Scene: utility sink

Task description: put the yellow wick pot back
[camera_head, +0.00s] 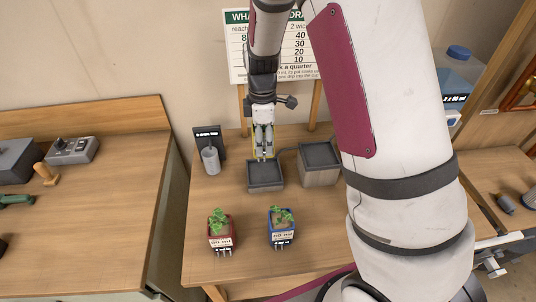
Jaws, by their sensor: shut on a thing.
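My gripper (264,152) points down over a low dark grey square tray (265,187) near the middle of the table. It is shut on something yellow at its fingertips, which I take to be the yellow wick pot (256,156). Only small yellow edges show; the fingers hide the rest, and no plant can be made out there. I cannot tell whether the pot touches the tray. A red pot (222,243) and a blue pot (282,239), each with a green plant and a label, stand upright at the front of the table.
A taller grey box (320,176) stands right of the tray. A grey cup (210,160) and a black sign (208,138) stand to its left. A printed board (290,50) is behind. My arm covers the table's right part.

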